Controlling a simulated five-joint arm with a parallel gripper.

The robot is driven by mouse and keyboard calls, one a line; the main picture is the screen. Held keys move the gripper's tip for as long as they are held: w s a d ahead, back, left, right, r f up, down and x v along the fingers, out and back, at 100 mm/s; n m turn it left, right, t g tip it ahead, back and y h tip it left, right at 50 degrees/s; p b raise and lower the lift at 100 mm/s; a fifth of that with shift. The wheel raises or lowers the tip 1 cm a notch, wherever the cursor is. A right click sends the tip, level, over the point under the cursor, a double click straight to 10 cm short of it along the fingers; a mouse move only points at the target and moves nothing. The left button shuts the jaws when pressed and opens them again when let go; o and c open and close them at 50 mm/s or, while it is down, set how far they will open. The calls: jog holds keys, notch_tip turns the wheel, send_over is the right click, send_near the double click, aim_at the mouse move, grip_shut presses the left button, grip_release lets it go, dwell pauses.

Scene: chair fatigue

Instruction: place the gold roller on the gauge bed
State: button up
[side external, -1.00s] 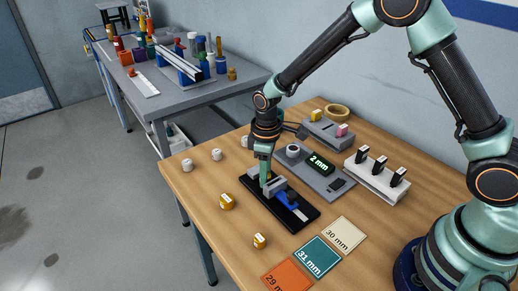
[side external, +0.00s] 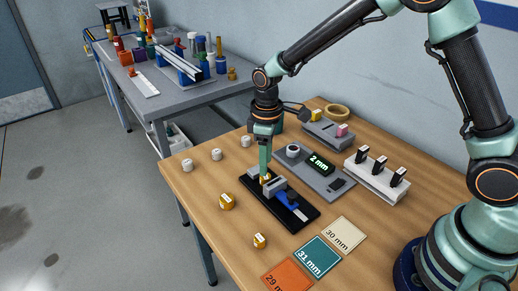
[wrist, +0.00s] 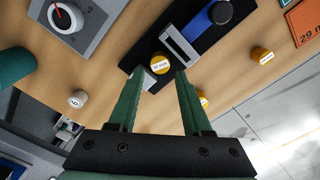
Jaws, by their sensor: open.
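A gold roller with a white label (wrist: 158,63) stands on the black gauge bed (side external: 310,214), close to a small grey block (wrist: 145,80) and the grey jaw of the blue slider (wrist: 180,45). The roller also shows low under my fingers in the side view (side external: 266,180). My gripper (wrist: 160,73) is open, its green fingers on either side of the roller in the wrist view and apart from it. In the side view my gripper (side external: 265,173) is just above the roller and hides part of it.
Two other gold rollers (side external: 227,202) (side external: 260,241) stand on the wood table in front of the bed. White rollers (side external: 216,154) stand at the left. A grey gauge with a "2 mm" display (side external: 321,163) lies behind. Coloured cards (side external: 316,256) lie at the front right.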

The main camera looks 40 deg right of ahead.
notch_tip(320, 180, up, 2)
jog(key=shift+r, duration=0.1)
jog(key=s+d+r+m+t, duration=0.1)
jog(key=s+d+r+m, duration=0.15)
jog(key=r, duration=0.35)
jog(key=s+d+r+m+t, duration=0.1)
jog(key=s+d+r+t, duration=0.15)
jog(key=r, duration=0.35)
jog(key=s+d+r+m+t, duration=0.2)
jog(key=s+d+r+m, duration=0.2)
jog(key=s, duration=0.5)
jog(key=shift+s+d+r, duration=0.15)
jog(key=shift+d, duration=0.35)
